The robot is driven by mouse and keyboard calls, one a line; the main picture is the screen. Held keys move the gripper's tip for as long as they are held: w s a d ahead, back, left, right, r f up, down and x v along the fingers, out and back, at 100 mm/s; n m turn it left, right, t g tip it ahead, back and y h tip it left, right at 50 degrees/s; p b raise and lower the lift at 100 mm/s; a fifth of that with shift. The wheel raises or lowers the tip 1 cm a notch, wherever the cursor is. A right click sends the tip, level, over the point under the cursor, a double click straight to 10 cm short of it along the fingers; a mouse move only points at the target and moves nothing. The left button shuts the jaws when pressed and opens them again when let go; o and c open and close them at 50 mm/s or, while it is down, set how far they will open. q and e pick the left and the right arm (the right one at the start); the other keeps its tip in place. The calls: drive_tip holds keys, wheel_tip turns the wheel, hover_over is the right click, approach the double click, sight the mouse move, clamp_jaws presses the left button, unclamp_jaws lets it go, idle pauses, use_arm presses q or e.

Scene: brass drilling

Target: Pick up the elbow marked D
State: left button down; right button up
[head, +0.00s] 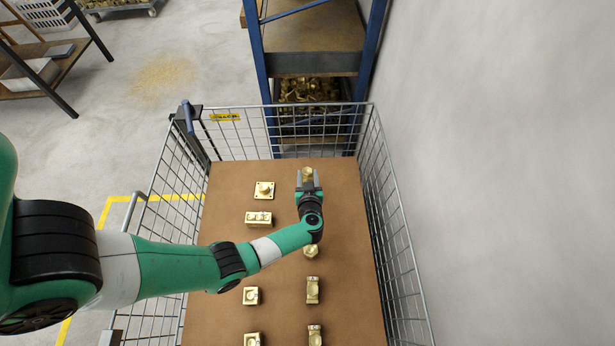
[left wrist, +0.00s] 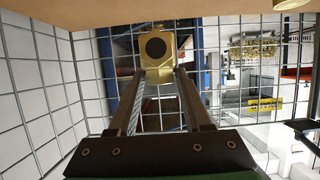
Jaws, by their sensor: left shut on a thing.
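My left gripper (head: 308,182) reaches over the far part of the brown board and is shut on a brass piece (head: 308,172). In the left wrist view the same brass piece (left wrist: 157,68) sits between the two fingertips, with a round dark opening facing the camera. The fingers (left wrist: 160,85) grip its lower sides. No letter can be read on it, so I cannot tell from the marking whether it is the elbow marked D. My right gripper is not in view.
The brown board (head: 225,290) lies in a wire mesh cart (head: 400,235). Several brass pieces stand on it: a square-flanged one (head: 264,190), a block (head: 259,219), one below my wrist (head: 311,251) and others nearer. A blue-framed shelf (head: 315,65) stands behind; a wall is at right.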

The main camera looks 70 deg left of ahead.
sight(308, 179)
use_arm(q)
wheel_tip(308, 179, up, 12)
drive_tip(key=p, duration=0.7)
drive_tip(key=shift+p, duration=0.35)
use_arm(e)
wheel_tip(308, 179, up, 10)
use_arm(q)
drive_tip(key=shift+f, duration=0.15)
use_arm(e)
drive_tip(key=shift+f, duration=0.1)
